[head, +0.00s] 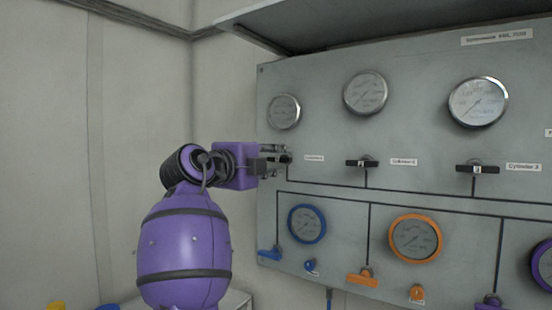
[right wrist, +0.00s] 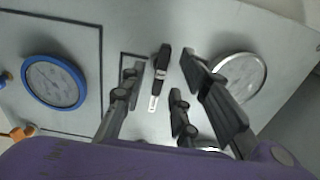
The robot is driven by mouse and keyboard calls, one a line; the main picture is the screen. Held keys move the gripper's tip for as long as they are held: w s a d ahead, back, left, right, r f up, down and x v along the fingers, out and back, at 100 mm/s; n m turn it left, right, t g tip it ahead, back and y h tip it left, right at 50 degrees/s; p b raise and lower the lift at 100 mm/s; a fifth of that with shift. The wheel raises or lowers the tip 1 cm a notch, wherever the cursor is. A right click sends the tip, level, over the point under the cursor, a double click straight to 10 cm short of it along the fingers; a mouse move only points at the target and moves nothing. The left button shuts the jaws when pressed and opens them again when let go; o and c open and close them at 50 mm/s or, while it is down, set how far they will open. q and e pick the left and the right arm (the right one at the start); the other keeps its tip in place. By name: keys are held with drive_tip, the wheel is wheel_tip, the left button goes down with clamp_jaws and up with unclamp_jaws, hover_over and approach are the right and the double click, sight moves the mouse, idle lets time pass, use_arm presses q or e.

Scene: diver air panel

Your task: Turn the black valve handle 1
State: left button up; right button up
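The black valve handle 1 (right wrist: 160,62) sits on the grey panel, below the leftmost steel gauge. In the right wrist view it lies between the two fingers of my right gripper (right wrist: 160,74), with a gap on each side. In the head view, my right gripper (head: 279,159) reaches the panel from the left and covers most of this handle. The gripper is open, and I see no finger touching the handle. A white label (head: 314,158) is beside it on the right. My left gripper is not in view.
Two more black handles, the middle one (head: 362,163) and the right one (head: 477,169), sit in the same row. Steel gauges (head: 284,111) are above. A blue gauge (head: 307,224), an orange gauge (head: 416,238) and coloured handles are below. A shelf (head: 330,22) overhangs the panel.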

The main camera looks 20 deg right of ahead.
drive_tip(key=shift+w+d+r, duration=0.1)
drive_tip(key=shift+w+d, duration=0.3)
drive_tip(key=shift+d, duration=0.1)
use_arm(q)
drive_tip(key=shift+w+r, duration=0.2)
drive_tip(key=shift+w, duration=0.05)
use_arm(e)
drive_tip(key=shift+w+d, duration=0.1)
drive_tip(key=shift+c, duration=0.9)
clamp_jaws()
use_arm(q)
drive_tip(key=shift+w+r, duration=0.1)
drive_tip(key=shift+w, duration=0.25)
